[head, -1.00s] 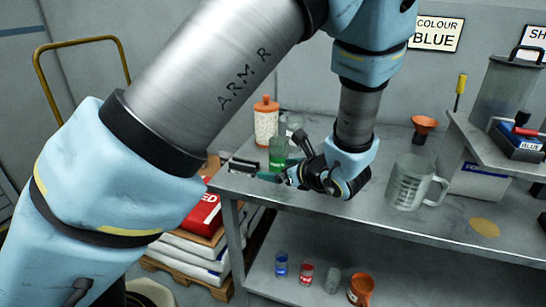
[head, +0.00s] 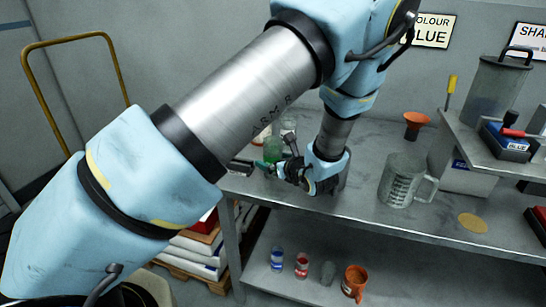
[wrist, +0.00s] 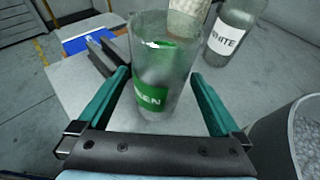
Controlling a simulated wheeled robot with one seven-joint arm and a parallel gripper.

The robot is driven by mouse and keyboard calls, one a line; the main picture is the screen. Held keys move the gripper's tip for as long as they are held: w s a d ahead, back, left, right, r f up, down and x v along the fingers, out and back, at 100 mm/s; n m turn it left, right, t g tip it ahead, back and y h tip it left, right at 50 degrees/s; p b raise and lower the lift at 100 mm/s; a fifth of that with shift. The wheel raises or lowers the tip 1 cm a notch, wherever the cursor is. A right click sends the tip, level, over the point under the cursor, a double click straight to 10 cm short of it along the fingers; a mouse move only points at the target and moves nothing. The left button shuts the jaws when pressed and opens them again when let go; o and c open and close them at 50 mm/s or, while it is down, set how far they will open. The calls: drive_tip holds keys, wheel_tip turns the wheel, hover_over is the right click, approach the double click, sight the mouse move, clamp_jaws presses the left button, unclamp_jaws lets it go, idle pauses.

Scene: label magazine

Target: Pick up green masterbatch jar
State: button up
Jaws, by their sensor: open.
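The green masterbatch jar (wrist: 152,75) stands upright on the bench, a clear jar with a green label reading "...EEN". In the wrist view it sits between the two teal fingers of my gripper (wrist: 155,100), with space to its right and the left finger closer to it. In the head view the jar (head: 272,150) shows at the back left of the bench, partly hidden by my arm and gripper (head: 270,167). My gripper is open around the jar.
A jar labelled WHITE (wrist: 228,35) stands just behind and right of the green jar. A measuring jug (head: 400,180) stands to the right on the bench.

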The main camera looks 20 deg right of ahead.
drive_tip(key=shift+w+f, duration=0.2)
drive_tip(key=shift+w, duration=0.15)
drive_tip(key=c, duration=1.5)
